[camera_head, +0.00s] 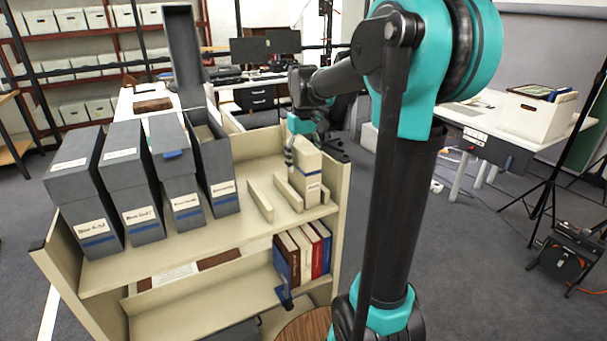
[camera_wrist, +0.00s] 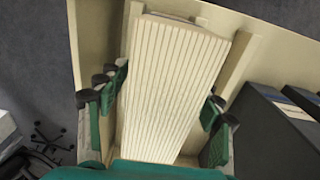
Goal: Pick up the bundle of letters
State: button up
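The bundle of letters (camera_head: 305,174) is a cream block with a thin dark band and a small label, standing upright on the cart's upper shelf. In the wrist view its ridged paper edges (camera_wrist: 168,88) fill the middle. My gripper (camera_head: 291,154) is at the rear left of the bundle in the head view, partly hidden by it. In the wrist view the fingers of my gripper (camera_wrist: 164,100) are apart, one on each side of the bundle. They are close to its sides, and contact is hard to make out.
Cream divider strips (camera_head: 260,200) stand beside the bundle. Several grey archival boxes (camera_head: 130,187) fill the shelf's left, one with its lid raised. Books (camera_head: 302,252) stand on the lower shelf. The cart's side wall (camera_head: 341,190) rises close to the bundle's right.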

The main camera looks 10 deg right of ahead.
grip_shut()
jog(key=shift+r, duration=0.15)
